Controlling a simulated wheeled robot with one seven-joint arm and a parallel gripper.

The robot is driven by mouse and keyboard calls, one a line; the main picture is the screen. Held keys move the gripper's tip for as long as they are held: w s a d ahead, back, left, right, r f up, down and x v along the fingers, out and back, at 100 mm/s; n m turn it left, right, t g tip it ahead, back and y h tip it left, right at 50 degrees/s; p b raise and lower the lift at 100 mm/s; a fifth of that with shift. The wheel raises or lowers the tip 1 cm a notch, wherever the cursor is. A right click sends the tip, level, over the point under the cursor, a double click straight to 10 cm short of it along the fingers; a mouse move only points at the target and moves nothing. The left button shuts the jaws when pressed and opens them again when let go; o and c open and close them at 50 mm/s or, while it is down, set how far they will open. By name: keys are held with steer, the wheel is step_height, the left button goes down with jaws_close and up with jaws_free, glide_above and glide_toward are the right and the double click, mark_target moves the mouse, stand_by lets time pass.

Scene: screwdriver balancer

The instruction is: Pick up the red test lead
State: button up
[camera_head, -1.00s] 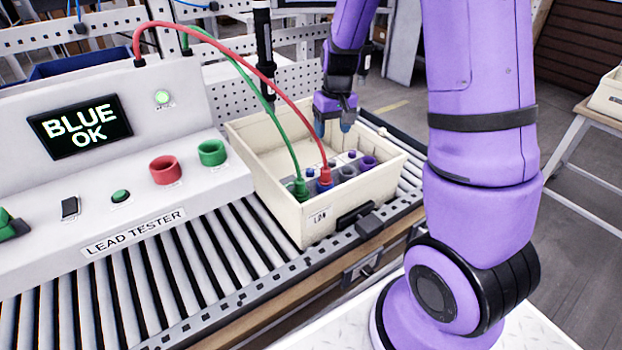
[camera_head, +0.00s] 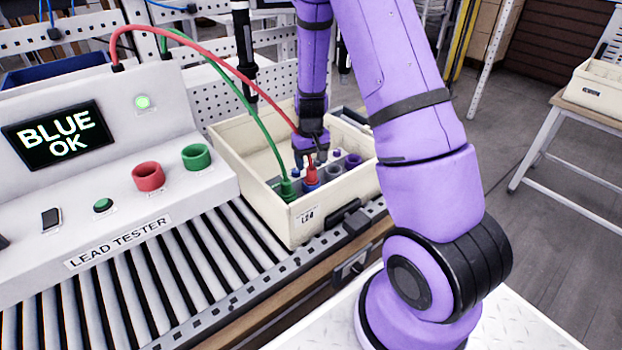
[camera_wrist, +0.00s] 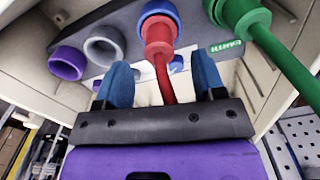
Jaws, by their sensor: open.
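The red test lead (camera_head: 311,174) has its plug seated in a blue-ringed socket inside the cream crate (camera_head: 290,226). Its red cable arcs back to the top of the lead tester (camera_head: 190,205). In the wrist view, the red plug (camera_wrist: 159,36) and the blue ring (camera_wrist: 163,9) are in the upper middle. My gripper (camera_head: 310,158) is open and low over the crate. In the wrist view its blue fingertips (camera_wrist: 163,75) stand on either side of the red cable just behind the plug, with gaps on both sides.
The green lead's plug (camera_head: 288,189) sits in the adjoining socket, close beside; its cable shows in the wrist view (camera_wrist: 285,70). Empty grey (camera_wrist: 104,46) and purple (camera_wrist: 68,63) sockets are on the other side. The crate walls surround the sockets. The tester screen (camera_head: 57,134) reads "BLUE OK".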

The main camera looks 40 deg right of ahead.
mark_target(311, 168)
step_height(311, 168, down, 4)
steer(key=shift+s+f, duration=0.1)
steer(key=c, duration=1.1)
steer(key=shift+r, duration=5.05)
